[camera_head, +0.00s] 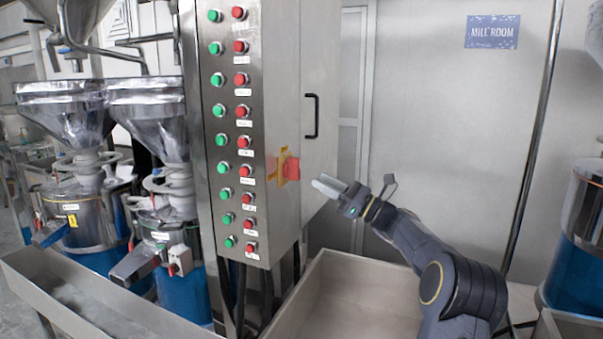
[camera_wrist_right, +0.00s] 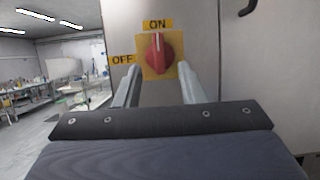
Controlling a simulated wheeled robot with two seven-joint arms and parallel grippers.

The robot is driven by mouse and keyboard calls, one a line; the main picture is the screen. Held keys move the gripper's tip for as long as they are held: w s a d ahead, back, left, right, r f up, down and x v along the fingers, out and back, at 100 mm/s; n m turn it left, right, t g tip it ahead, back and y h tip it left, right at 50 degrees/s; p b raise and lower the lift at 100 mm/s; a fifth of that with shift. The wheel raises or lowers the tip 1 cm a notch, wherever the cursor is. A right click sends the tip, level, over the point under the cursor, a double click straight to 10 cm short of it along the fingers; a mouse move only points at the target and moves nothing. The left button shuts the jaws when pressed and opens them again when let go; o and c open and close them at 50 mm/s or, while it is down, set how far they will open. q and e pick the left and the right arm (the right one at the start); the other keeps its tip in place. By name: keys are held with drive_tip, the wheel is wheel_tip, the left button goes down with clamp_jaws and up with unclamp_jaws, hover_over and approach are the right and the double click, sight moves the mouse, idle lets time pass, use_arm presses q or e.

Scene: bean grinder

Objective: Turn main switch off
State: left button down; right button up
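The main switch is a red rotary knob (camera_wrist_right: 157,54) on a yellow plate, on the side of the steel control cabinet. Its white mark points up at the ON label (camera_wrist_right: 157,24); the OFF label (camera_wrist_right: 122,60) is on its left. In the head view the red knob (camera_head: 291,168) shows to the left of my right gripper (camera_head: 328,187). My right gripper is open, its fingers apart and pointing at the knob, with a gap between them and it. In the right wrist view the fingers (camera_wrist_right: 160,85) stand left and right below the knob. My left gripper is not in view.
The cabinet (camera_head: 283,60) carries rows of green and red buttons and a black handle (camera_head: 312,116). A steel trough (camera_head: 345,262) lies below my right arm. Grinders with hoppers (camera_head: 150,100) stand at the left. A blue drum (camera_head: 580,270) stands at the right.

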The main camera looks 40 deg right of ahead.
sight(294, 169)
drive_tip(key=p+x, duration=0.2)
drive_tip(key=x, duration=0.5)
drive_tip(key=shift+a, duration=0.2)
drive_tip(key=shift+w, duration=0.1)
drive_tip(key=shift+c, duration=0.3)
clamp_jaws()
